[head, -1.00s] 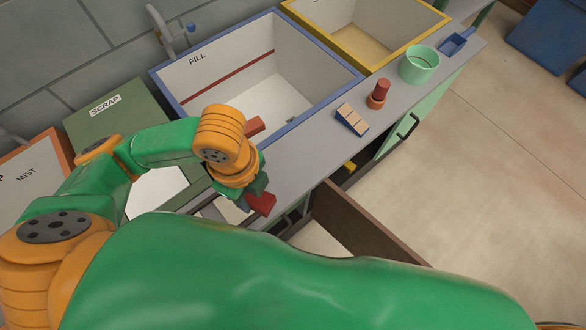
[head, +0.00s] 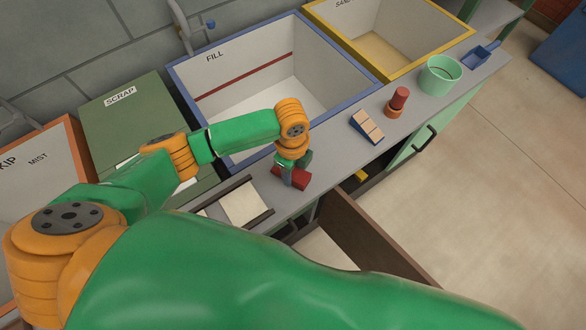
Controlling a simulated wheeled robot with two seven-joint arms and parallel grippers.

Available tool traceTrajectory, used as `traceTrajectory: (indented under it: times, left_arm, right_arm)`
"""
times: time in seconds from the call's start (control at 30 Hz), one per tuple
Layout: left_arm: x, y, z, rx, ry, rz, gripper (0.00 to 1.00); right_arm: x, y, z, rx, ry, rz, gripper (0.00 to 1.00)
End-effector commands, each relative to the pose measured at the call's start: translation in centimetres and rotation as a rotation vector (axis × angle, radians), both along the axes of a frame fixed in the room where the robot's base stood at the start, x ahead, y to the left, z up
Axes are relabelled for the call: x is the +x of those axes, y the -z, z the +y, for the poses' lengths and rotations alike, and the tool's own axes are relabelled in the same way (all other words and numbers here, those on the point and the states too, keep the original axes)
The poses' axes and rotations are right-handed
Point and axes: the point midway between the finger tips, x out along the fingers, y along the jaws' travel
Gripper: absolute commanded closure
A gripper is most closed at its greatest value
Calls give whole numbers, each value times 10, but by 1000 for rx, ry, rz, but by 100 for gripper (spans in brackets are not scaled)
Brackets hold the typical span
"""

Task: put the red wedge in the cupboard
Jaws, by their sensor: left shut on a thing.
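My left gripper (head: 294,172) is shut on a red block (head: 291,178), which I take to be the red wedge. Dark fingers cover part of it, so its full shape is hidden. They are over the grey counter, in front of the blue-rimmed FILL basin; I cannot tell whether the block touches the counter. Below the counter is a dark cupboard opening (head: 346,188) with a yellow thing (head: 361,175) at its edge. A green door (head: 412,150) with a dark handle is beside it. My right gripper is not in view.
A blue block with tan top pieces (head: 367,126), a red and orange post (head: 397,102), a mint pot (head: 439,76) and a blue scoop (head: 481,56) stand along the counter. A brown panel (head: 372,240) juts out below. A dark-edged frame (head: 240,203) lies left of the gripper.

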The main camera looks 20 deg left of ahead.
Motion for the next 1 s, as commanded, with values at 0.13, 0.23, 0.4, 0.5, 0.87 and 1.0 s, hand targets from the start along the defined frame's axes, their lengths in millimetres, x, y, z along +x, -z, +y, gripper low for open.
traceTrajectory:
  times: [0.13, 0.23, 0.4, 0.5, 0.87, 1.0]
  left_arm:
    - [0, 2, 0, 0, -1, 0, 38]
    - [0, 2, 0, 0, -1, 0, 21]
    - [0, 2, 0, 0, -1, 0, 21]
    - [0, 0, 0, 0, -1, 0, 21]
    - [1, -88, 1, -2, 1, -4, 21]
    - [1, -112, 1, -1, 0, -2, 21]
  right_arm:
    - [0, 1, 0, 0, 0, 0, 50]
    - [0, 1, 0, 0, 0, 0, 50]
    - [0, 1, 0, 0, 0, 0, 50]
    - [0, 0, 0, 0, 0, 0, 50]
    - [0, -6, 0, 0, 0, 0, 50]
    - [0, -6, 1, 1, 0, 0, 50]
